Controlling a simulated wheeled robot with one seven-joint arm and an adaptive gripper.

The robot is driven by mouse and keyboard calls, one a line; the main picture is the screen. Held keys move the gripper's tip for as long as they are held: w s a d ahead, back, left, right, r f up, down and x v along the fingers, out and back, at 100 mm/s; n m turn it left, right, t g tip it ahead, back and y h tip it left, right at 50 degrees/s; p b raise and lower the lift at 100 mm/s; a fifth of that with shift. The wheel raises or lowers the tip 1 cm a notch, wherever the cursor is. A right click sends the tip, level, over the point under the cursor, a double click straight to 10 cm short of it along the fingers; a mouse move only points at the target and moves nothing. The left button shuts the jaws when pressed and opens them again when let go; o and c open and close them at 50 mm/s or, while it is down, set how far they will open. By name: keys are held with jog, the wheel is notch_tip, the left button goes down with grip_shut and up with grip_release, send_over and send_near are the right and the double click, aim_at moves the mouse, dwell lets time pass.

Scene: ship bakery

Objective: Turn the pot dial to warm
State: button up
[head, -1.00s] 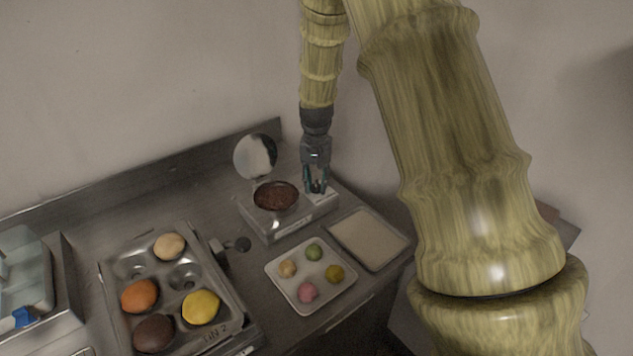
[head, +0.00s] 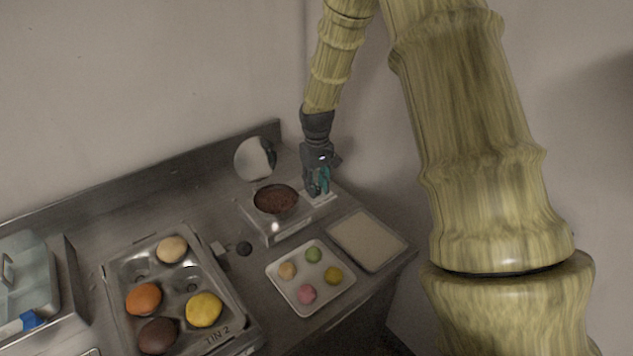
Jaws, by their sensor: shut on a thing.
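The pot (head: 276,199) is a round well of dark brown stuff set in a steel box (head: 283,231), with its round lid (head: 254,158) standing open behind it. My gripper (head: 318,192) points down at the right end of the box's top, beside the well. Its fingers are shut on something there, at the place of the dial. The dial itself is hidden by the fingers, so its setting cannot be read.
A white tray (head: 312,303) with several coloured balls lies in front of the pot. An empty pale tray (head: 367,240) is to its right. A muffin tin (head: 226,333) with several coloured rounds stands at left. A wall rises behind.

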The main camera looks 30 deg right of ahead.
jog(key=n+p, duration=0.1)
jog(key=n, duration=0.4)
jog(key=shift+d+n+p, duration=0.2)
jog(key=shift+n+p, duration=0.1)
jog(key=shift+p, duration=0.05)
jog(key=n, duration=0.2)
jog(key=n+p, duration=0.1)
jog(key=n, duration=0.2)
jog(key=shift+w+d+p, duration=0.1)
jog(key=shift+d+p, duration=0.1)
jog(key=shift+p, duration=0.1)
jog(key=shift+n, duration=0.3)
jog(key=o, duration=1)
jog(key=shift+c, duration=0.2)
notch_tip(320, 180, up, 12)
jog(key=shift+f, duration=0.1)
